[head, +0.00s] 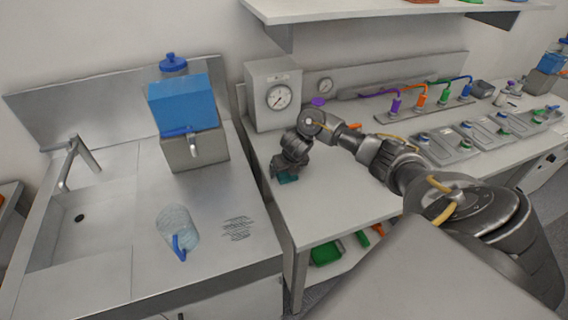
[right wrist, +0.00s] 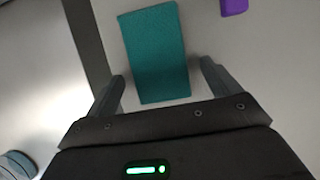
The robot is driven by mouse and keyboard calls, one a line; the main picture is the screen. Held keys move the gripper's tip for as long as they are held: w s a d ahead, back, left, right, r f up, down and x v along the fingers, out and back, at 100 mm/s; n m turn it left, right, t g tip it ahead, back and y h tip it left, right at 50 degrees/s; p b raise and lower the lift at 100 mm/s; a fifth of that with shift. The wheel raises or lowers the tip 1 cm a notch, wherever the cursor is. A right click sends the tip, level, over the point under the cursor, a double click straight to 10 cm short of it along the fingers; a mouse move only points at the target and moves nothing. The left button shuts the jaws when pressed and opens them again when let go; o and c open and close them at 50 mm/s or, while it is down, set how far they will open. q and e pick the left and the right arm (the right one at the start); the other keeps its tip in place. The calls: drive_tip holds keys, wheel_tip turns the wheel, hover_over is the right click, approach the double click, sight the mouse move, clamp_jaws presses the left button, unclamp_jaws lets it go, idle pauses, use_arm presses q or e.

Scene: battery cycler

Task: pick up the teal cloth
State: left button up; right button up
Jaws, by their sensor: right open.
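The teal cloth (right wrist: 156,52) is a flat, folded rectangle lying on the light bench top. In the right wrist view it lies ahead of and partly between the two fingers of my right gripper (right wrist: 160,85), which is open and empty. In the head view my right gripper (head: 283,174) points down over the left end of the bench, and only a small piece of the teal cloth (head: 288,179) shows beneath it. Most of the cloth is hidden there by the gripper. I cannot tell the height between fingers and cloth. My left gripper is not in view.
A gauge box (head: 272,95) stands behind my right gripper. A purple item (right wrist: 233,6) lies near the cloth. To the left, across a gap, is a sink counter (head: 115,215) with a blue-topped dispenser (head: 186,105) and a clear jug (head: 176,228). The bench front is clear.

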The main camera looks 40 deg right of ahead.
drive_tip(key=shift+f, duration=0.15)
drive_tip(key=c, duration=1.1)
drive_tip(key=shift+o, duration=0.2)
